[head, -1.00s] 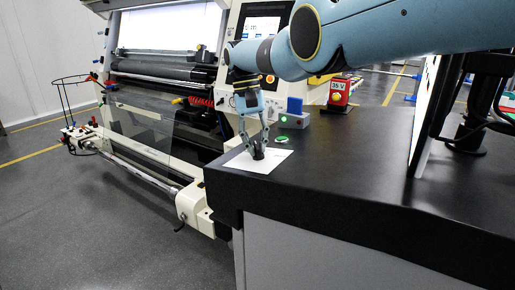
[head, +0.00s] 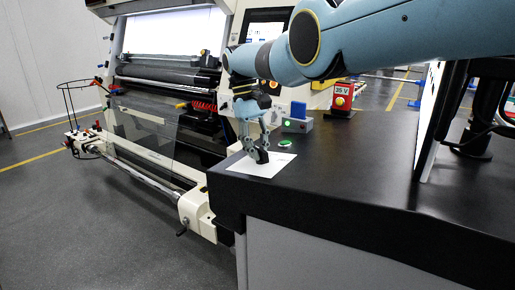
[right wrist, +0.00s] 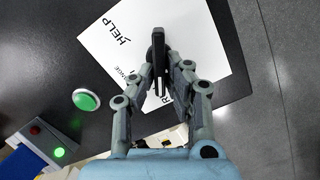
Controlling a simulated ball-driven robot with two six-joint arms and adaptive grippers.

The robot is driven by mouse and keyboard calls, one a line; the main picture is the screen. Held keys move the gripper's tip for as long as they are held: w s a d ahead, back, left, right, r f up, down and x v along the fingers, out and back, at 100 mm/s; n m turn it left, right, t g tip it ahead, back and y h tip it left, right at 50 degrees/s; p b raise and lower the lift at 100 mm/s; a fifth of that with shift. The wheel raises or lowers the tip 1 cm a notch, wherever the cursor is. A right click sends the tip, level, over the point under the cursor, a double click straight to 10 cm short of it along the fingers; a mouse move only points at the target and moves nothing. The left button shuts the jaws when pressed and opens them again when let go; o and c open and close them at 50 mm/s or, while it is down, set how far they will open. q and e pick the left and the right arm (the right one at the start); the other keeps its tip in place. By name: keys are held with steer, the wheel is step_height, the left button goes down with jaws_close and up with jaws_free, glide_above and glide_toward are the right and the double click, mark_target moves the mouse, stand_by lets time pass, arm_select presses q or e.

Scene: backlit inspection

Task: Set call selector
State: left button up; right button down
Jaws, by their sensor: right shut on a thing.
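The call selector is a black knob (head: 262,156) on a white label plate (head: 272,167) lying on the dark bench near its corner. In the right wrist view the knob (right wrist: 158,45) is a narrow dark bar, and the plate (right wrist: 205,35) carries the word HELP to the knob's upper left. Other printed words are partly hidden by the fingers. My right gripper (head: 257,152) reaches down onto the knob; in the right wrist view its fingers (right wrist: 161,75) close on the bar from both sides. My left gripper is not in view.
A green round button (head: 285,144) sits just behind the plate. A grey box with a blue part (head: 297,121) and a red-and-yellow 35 V unit (head: 342,97) stand farther back. A dark panel edge and post (head: 470,120) rise at right. The bench front is clear.

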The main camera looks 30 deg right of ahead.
steer(key=shift+r, duration=0.1)
steer(key=c, duration=1.4)
jaws_free()
